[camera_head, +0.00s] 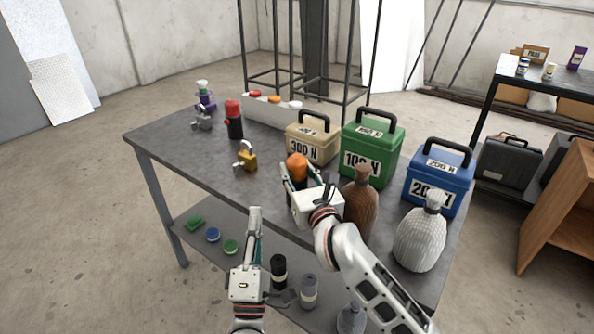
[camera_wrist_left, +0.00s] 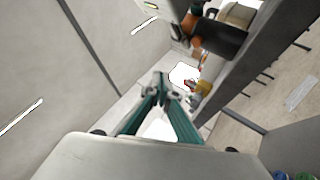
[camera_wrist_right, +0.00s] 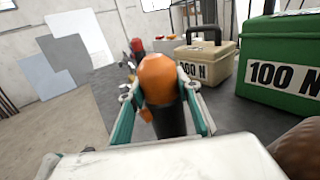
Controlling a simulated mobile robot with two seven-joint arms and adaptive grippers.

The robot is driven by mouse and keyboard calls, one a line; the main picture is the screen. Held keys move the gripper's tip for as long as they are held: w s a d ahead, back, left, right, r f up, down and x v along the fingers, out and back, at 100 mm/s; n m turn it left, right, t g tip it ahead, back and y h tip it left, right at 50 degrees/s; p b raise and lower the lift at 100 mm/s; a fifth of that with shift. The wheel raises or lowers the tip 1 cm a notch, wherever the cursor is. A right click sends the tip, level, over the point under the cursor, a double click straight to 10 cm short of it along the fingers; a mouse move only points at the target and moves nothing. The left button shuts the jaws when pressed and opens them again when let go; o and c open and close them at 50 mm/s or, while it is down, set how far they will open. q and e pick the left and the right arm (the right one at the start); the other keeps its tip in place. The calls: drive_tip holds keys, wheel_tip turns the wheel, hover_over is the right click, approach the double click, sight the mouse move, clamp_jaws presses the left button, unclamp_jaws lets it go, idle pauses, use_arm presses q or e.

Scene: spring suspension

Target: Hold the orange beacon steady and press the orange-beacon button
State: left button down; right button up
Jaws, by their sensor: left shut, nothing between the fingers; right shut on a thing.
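The orange beacon (camera_head: 297,163) has an orange dome on a dark cylinder and stands upright over the grey table (camera_head: 172,148). My right gripper (camera_head: 298,180) is shut around it, with a finger on each side. In the right wrist view, the beacon (camera_wrist_right: 157,80) sits between the fingers, and a small orange tab (camera_wrist_right: 147,114) juts from its near side. I cannot tell if this tab is the button. My left gripper (camera_head: 255,210) is shut and empty, apart from the beacon, in front of the table's near edge. In the left wrist view its fingertips (camera_wrist_left: 160,88) meet.
A red beacon (camera_head: 233,118) and a yellow padlock (camera_head: 246,158) stand left of the orange beacon. Tan (camera_head: 313,142), green (camera_head: 370,152) and blue (camera_head: 438,182) weight boxes stand behind and right. A brown sack (camera_head: 361,205) is close to my right gripper. A lower shelf holds several items.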

use_arm(q)
drive_tip(key=shift+w+d, duration=0.85)
drive_tip(key=shift+w, duration=0.35)
drive_tip(key=shift+w+d, duration=0.85)
drive_tip(key=shift+w, duration=0.3)
drive_tip(key=shift+w+d, duration=0.85)
drive_tip(key=shift+w, duration=0.35)
drive_tip(key=shift+d, duration=0.1)
drive_tip(key=shift+w+d, duration=0.15)
drive_tip(key=shift+w, duration=0.15)
drive_tip(key=shift+r, duration=0.1)
use_arm(e)
drive_tip(key=shift+s+a+r, duration=0.1)
use_arm(q)
drive_tip(key=shift+s, duration=0.15)
